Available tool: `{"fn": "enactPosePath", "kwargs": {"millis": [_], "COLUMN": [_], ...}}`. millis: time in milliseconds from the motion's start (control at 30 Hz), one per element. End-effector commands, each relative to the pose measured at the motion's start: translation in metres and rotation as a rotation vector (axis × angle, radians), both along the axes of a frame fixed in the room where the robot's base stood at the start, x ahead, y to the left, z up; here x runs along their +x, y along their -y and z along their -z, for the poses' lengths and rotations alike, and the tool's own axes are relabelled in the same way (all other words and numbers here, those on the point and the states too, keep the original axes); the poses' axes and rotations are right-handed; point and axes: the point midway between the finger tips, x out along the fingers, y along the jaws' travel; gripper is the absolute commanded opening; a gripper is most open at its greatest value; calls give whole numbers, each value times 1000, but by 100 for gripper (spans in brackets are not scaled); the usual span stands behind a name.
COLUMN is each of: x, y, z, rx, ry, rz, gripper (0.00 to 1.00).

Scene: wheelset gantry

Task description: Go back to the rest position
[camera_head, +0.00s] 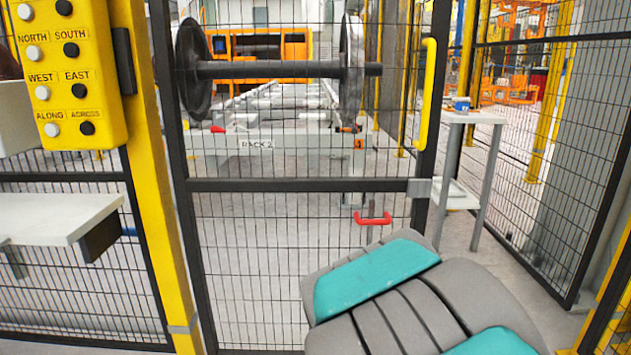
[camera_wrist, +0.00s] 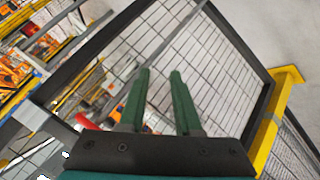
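My gripper (camera_wrist: 160,72) shows in the wrist view as two green fingers set apart, with nothing visible between them. It is open and empty, and mesh fencing shows behind it. The head view does not show the gripper; my grey and teal arm fills its lower right. A mesh gate (camera_head: 307,185) with a dark frame stands in front of me, with a yellow handle (camera_head: 430,95) on its right side. Behind the mesh, a wheelset (camera_head: 270,70) sits above a grey rack labelled RACK 2 (camera_head: 257,143).
A yellow button box (camera_head: 68,75) with direction labels hangs on a yellow post (camera_head: 160,200) at left. A pale shelf (camera_head: 60,215) is below it. A small grey table (camera_head: 475,117) stands right of the gate. A red handle (camera_head: 372,220) shows near my arm.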

Motion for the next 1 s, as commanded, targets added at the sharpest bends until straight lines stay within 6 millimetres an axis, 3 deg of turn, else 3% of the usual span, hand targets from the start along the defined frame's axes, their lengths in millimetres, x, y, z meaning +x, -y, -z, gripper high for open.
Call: {"fn": "enactPosePath", "kwargs": {"millis": [300, 500, 600, 700, 800, 1000], "x": [-161, -277, -323, -355, -373, -378], "y": [-14, -3, 6, 14, 19, 21], "z": [19, 14, 9, 4, 2, 1], "rx": [362, 428, 421, 406, 395, 389], "ry": [-453, -722, -818, -881, -913, -923], "rz": [173, 346, 433, 500, 539, 555], "gripper": [32, 32, 32, 32, 32, 32]}}
